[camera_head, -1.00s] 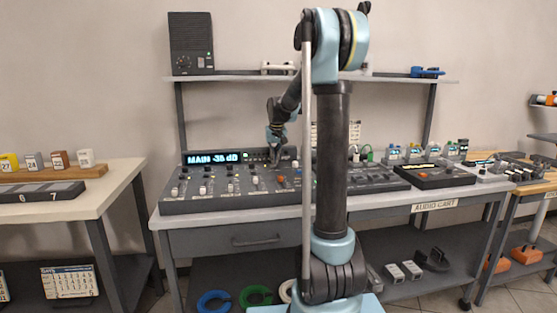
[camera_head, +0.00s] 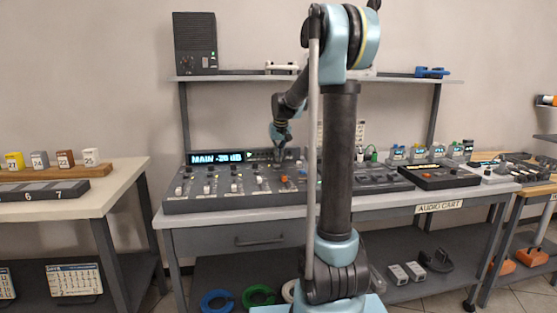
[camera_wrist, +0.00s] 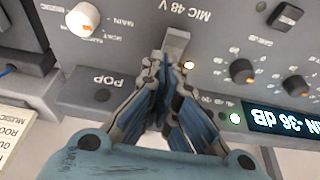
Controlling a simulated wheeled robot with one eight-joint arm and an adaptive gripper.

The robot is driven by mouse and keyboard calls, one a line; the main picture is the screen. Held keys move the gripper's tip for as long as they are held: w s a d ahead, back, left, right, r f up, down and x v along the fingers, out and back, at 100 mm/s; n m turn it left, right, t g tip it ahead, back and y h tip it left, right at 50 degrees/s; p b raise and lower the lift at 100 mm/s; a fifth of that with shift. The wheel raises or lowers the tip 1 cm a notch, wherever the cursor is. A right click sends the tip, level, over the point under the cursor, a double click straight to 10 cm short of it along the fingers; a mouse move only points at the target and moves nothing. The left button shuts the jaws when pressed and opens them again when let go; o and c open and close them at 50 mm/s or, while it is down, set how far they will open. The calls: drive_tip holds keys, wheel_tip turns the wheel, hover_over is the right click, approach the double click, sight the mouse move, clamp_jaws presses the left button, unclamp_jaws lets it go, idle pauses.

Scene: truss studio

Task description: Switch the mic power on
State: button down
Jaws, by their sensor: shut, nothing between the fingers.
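The mixing console (camera_head: 205,200) stands on the left of the audio cart. In the wrist view, upside down, its panel carries the label MIC 48 V (camera_wrist: 190,12). A light grey switch (camera_wrist: 177,40) sits beside that label. In the head view my gripper (camera_head: 279,158) is low over the console's back right part.
Around the switch are a white knob (camera_wrist: 84,19), dark knobs (camera_wrist: 242,70) and a lit dB display (camera_wrist: 279,118). A plate marked POP (camera_wrist: 103,92) lies beside the fingers. A shelf (camera_head: 240,77) spans above the cart; a side table (camera_head: 125,175) stands left.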

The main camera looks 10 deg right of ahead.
wheel_tip(320, 180, up, 13)
idle(0.4)
drive_tip(key=shift+g, duration=0.4)
drive_tip(key=s+d+f, duration=0.1)
drive_tip(key=s+f, duration=0.2)
drive_tip(key=s, duration=0.5)
drive_tip(key=s+d+f, duration=0.1)
drive_tip(key=s+f, duration=0.2)
drive_tip(key=s, duration=0.5)
drive_tip(key=s+d+f, duration=0.1)
drive_tip(key=s+f, duration=0.3)
drive_tip(key=s, duration=0.4)
drive_tip(key=shift+s+d, duration=0.25)
drive_tip(key=s+d+f, duration=0.1)
drive_tip(key=s+f, duration=1.7)
drive_tip(key=s, duration=0.1)
drive_tip(key=shift+s+d+g, duration=0.35)
drive_tip(key=shift+g, duration=0.05)
